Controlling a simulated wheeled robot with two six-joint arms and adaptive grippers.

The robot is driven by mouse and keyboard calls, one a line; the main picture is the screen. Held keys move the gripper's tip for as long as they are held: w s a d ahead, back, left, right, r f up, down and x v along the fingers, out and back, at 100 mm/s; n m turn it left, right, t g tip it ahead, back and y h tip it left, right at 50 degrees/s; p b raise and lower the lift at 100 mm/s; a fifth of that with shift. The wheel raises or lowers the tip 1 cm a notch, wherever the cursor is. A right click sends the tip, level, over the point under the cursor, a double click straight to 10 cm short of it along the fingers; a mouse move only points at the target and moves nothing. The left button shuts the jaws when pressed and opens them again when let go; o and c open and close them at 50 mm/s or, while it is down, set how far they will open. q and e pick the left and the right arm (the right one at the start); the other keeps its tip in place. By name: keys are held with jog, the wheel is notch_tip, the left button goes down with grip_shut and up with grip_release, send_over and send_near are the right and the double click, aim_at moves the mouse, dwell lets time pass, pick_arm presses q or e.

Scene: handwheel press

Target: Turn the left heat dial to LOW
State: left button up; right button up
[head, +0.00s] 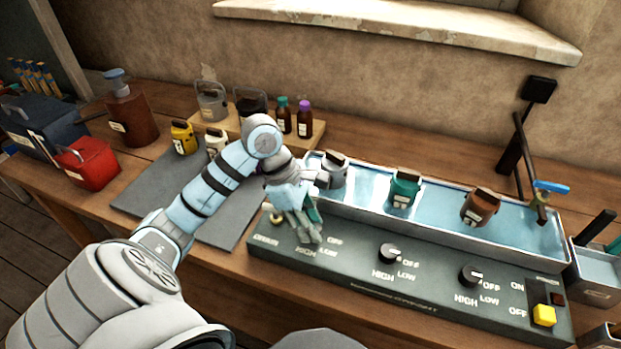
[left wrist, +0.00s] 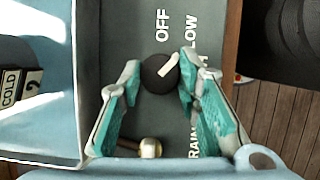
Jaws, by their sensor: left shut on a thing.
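The left heat dial (left wrist: 157,80) is a round dark knob with a white pointer stripe. In the left wrist view its stripe slants up and right, between OFF and LOW and roughly toward LOW. My left gripper (left wrist: 160,80) is shut on this dial, one finger on each side. In the head view the same gripper (head: 311,238) reaches down to the left end of the grey control panel (head: 350,278) and hides the dial. The HIGH label is mostly covered by a finger in the wrist view. My right gripper is not in view.
A brass knob (left wrist: 150,148) sits by the DRAIN label near the gripper. A water trough (head: 440,217) with several canisters runs behind the panel.

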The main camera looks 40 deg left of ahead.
pick_arm(q)
jog(key=shift+m+b, duration=0.3)
jog(key=shift+m, duration=0.1)
jog(key=o, duration=1.1)
jog(key=shift+o, duration=0.2)
jog(key=shift+r, duration=0.1)
jog(key=v, duration=1.1)
jog(key=shift+a+r, duration=0.25)
jog(key=shift+r, duration=0.15)
jog(key=shift+f, duration=0.1)
